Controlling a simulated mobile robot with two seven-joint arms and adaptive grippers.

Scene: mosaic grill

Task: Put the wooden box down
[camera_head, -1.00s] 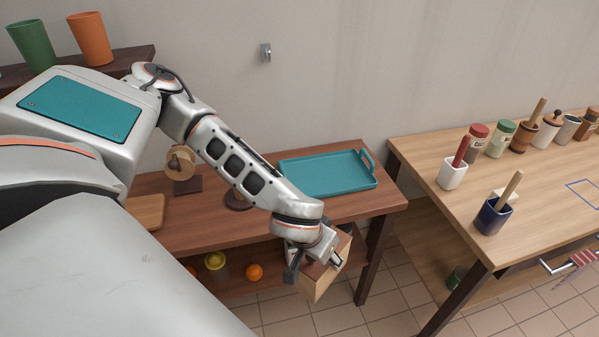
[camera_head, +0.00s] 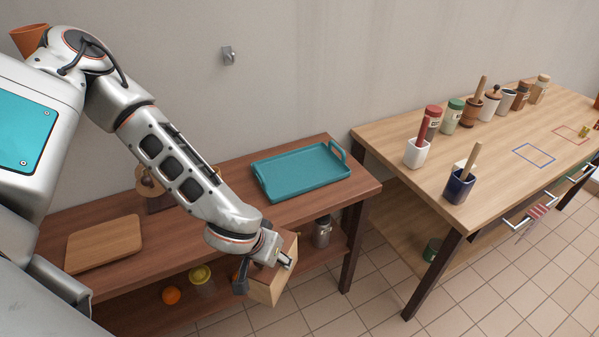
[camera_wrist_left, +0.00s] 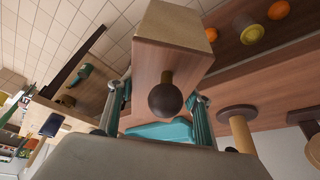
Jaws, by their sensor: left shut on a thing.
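My left gripper (camera_head: 265,273) is shut on the wooden box (camera_head: 275,270) and holds it in front of the dark wooden table's front edge. In the left wrist view the box (camera_wrist_left: 172,50) shows a dark round knob (camera_wrist_left: 166,99) on the face toward the camera, between the two fingers of the gripper (camera_wrist_left: 160,110). The box is tilted in the head view. The finger contact is partly hidden. My right gripper is in neither view.
A teal tray (camera_head: 259,183) and a cutting board (camera_head: 103,243) lie on the dark table (camera_head: 190,238). An orange (camera_head: 171,295) and a metal jar (camera_head: 322,232) sit on its lower shelf. A lighter table (camera_head: 400,133) with jars and two marked squares stands at right.

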